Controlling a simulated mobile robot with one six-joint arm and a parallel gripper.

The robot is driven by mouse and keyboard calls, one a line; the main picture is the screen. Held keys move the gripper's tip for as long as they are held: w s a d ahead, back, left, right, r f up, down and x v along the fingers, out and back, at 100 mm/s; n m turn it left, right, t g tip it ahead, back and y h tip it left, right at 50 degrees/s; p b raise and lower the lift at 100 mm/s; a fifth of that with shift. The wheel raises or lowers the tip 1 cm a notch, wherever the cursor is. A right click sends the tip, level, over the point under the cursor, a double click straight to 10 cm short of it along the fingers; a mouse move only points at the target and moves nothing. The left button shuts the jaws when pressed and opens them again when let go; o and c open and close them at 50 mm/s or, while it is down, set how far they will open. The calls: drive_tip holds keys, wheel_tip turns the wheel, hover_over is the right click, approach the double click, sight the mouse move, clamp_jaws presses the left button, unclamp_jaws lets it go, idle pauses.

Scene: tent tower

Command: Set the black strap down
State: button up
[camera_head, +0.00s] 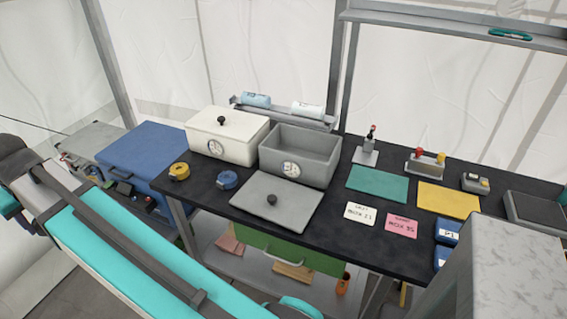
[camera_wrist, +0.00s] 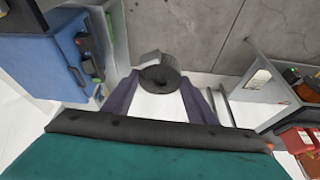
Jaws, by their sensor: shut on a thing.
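The black strap (camera_wrist: 158,80) shows in the wrist view as a dark roll with a grey upper face. My gripper (camera_wrist: 160,88) is shut on it, with the roll at the ends of its two dark fingers. The roll is held with grey floor behind it in the picture. In the head view I cannot make out the strap or the fingertips; part of my own arm fills the lower left.
The black table (camera_head: 335,235) carries a white lidded box (camera_head: 225,140), an open grey box (camera_head: 300,155), a loose grey lid (camera_head: 275,202), yellow and blue rolls, a green mat (camera_head: 377,184) and a yellow mat (camera_head: 448,200). A blue chest (camera_head: 150,150) stands at left.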

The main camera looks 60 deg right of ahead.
drive_tip(key=shift+a, duration=0.1)
drive_tip(key=s+d+m+g+h+p, duration=0.15)
drive_tip(key=s+d+m, duration=0.35)
drive_tip(key=d, duration=0.9)
drive_tip(key=s+d+m+g+h+p, duration=0.15)
drive_tip(key=s+d+m, duration=0.35)
drive_tip(key=d, duration=0.9)
drive_tip(key=s+d+m+g+h, duration=0.1)
drive_tip(key=s+d+m+h, duration=0.15)
drive_tip(key=d+m, duration=0.8)
drive_tip(key=s+d+f+m+g+y+p, duration=0.1)
drive_tip(key=s+d+m, duration=0.3)
drive_tip(key=s+d, duration=1)
drive_tip(key=s+d+f+m+g+y+p, duration=0.1)
drive_tip(key=s+d+m+g+y, duration=0.1)
drive_tip(key=s+d, duration=1.2)
drive_tip(key=s+m+g, duration=0.1)
drive_tip(key=s+m, duration=0.1)
drive_tip(key=s, duration=0.3)
drive_tip(key=shift+s+f+p, duration=0.15)
drive_tip(key=shift+s+p, duration=0.15)
drive_tip(key=shift+s, duration=0.05)
drive_tip(key=shift+a+f, duration=0.1)
drive_tip(key=shift+f+p, duration=1.1)
drive_tip(key=shift+f, duration=1.95)
